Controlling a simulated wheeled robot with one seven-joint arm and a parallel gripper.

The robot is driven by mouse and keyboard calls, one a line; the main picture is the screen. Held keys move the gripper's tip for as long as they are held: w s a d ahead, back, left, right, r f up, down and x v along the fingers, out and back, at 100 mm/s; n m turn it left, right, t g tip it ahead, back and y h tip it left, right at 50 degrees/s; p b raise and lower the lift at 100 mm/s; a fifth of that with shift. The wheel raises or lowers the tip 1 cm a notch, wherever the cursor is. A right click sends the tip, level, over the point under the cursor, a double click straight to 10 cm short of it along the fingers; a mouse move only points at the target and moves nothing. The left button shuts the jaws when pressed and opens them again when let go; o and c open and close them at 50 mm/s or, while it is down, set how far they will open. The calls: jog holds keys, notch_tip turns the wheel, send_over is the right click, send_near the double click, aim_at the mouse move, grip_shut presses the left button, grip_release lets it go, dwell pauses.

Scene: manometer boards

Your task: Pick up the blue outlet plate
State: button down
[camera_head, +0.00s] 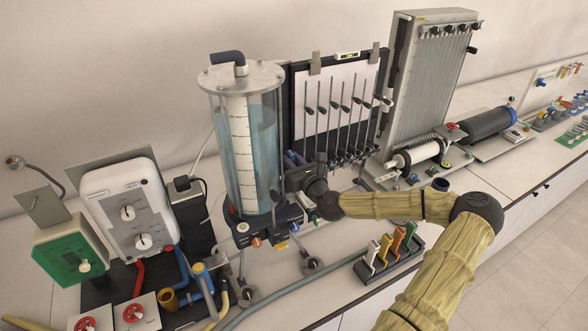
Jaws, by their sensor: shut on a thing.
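My gripper (290,182) is dark and sits just right of the clear water cylinder (255,150), in front of the manometer board (335,100). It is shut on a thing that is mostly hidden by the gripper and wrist. A small dark blue piece (291,157) shows just above the fingers, and I take it for the blue outlet plate; its outline is unclear. A dark rack (395,266) at the lower right holds upright white, yellow, orange and green pieces (384,247). No blue piece is visible in that rack.
The cylinder's dark base (262,228) with coloured fittings is close to my gripper. A white control box (128,212), a green box (66,255) and hoses crowd the left. A tall grey panel (428,75) and a roller unit (418,155) stand at the right. A grey hose (300,294) crosses the front.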

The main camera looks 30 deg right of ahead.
notch_tip(320, 180, up, 9)
jog(key=b, duration=0.2)
jog(key=s+b, duration=0.5)
jog(key=s, duration=1.3)
jog(key=shift+d+r, duration=0.2)
jog(key=shift+d, duration=0.1)
jog(key=shift+s, duration=0.1)
